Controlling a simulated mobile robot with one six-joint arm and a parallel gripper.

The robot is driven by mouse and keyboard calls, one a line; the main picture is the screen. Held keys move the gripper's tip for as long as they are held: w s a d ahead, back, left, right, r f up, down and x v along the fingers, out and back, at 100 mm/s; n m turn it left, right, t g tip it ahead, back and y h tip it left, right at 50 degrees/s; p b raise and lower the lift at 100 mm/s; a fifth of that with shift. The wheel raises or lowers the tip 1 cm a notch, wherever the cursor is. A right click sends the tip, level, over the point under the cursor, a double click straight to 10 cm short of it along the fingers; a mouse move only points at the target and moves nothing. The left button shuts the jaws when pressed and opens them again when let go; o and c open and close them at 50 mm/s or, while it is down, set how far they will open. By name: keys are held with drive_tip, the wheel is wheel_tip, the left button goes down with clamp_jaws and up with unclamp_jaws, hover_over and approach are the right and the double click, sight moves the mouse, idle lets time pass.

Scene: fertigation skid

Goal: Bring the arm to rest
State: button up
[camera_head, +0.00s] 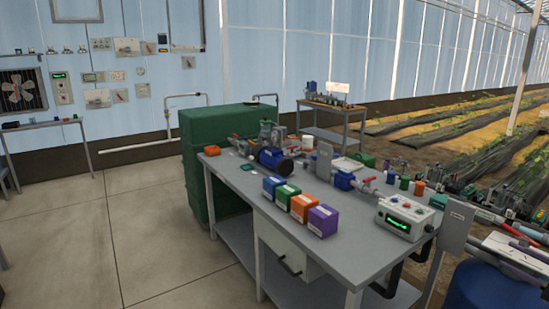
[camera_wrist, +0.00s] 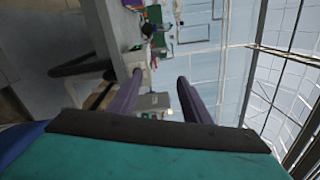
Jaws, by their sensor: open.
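My gripper (camera_wrist: 160,75) shows in the wrist view as two purple-grey fingers standing apart, with nothing visible between them. A teal body with a dark edge fills the bottom of that view. The wrist view is turned on its side, with the bench and wall beyond the fingers. I cannot make out my gripper in the head view. The grey workbench (camera_head: 238,185) stands in the middle of the head view.
On the bench stand blue, green, orange and purple boxes (camera_head: 322,221), a control box (camera_head: 405,217) with a green display, and a dark blue motor (camera_head: 275,160). A green tank (camera_head: 202,170) is behind. A blue barrel (camera_head: 485,288) is at lower right. The left floor (camera_head: 90,235) is clear.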

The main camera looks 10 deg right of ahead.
drive_tip(key=w+a+f+n+g+y, duration=0.1)
drive_tip(key=w+a+f+g, duration=0.35)
drive_tip(key=a+f, duration=0.95)
drive_tip(key=w+a+f+n+g+y, duration=0.1)
drive_tip(key=w+a+f+g, duration=0.4)
drive_tip(key=a+f, duration=0.85)
drive_tip(key=s+a+f+n+g, duration=0.1)
drive_tip(key=a+f, duration=0.3)
drive_tip(key=a, duration=0.3)
drive_tip(key=a+f+n+g, duration=0.1)
drive_tip(key=a+f, duration=0.3)
drive_tip(key=a, duration=0.4)
drive_tip(key=s+a+f+n+g+h, duration=0.2)
drive_tip(key=s+a+f+g, duration=0.1)
drive_tip(key=s+a+f, duration=0.4)
drive_tip(key=s+a+f+n+g+h, duration=0.1)
drive_tip(key=s+a+f+n+g, duration=0.15)
drive_tip(key=s+a+f, duration=0.45)
drive_tip(key=s+a+f+n+g+h, duration=0.2)
drive_tip(key=s+a+n+h, duration=0.1)
drive_tip(key=s, duration=0.6)
drive_tip(key=s+a+f+n+g+h, duration=0.2)
drive_tip(key=s+a+n+g+h, duration=0.1)
drive_tip(key=s, duration=0.5)
drive_tip(key=shift+s+a+n+h+p, duration=0.4)
drive_tip(key=shift+a+n+h, duration=0.1)
drive_tip(key=shift+n, duration=0.25)
drive_tip(key=shift+c, duration=0.4)
